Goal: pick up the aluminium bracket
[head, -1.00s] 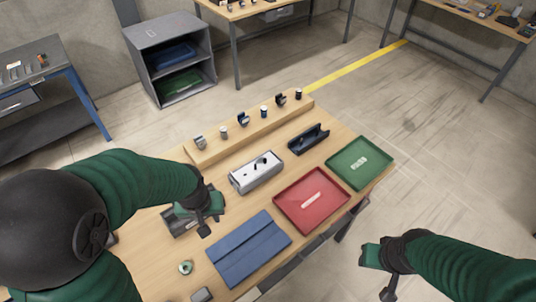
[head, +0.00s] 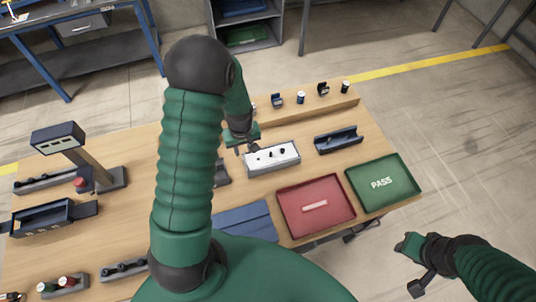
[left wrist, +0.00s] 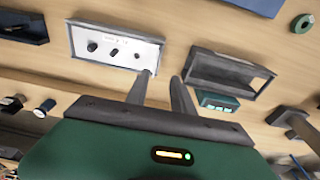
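I cannot make out the aluminium bracket now. In the earlier head view a pale grey bracket-like part stood at the near left end of the raised wooden ledge (head: 312,107); my left arm now covers that end. My left gripper (head: 243,148) is over the table, by the left end of the white-topped grey fixture (head: 272,160). In the left wrist view its two fingers (left wrist: 163,77) are apart with nothing between them. My right gripper (head: 417,270) is off the table's right side over the floor; its finger gap is unclear.
On the ledge stand dark blue clips (head: 277,99) and small cylinders (head: 345,87). A black holder (head: 338,140), a red tray (head: 290,216) and a green PASS tray (head: 383,200) lie to the right. A grey open bin (left wrist: 205,72) and green ring (left wrist: 302,23) show in the wrist view.

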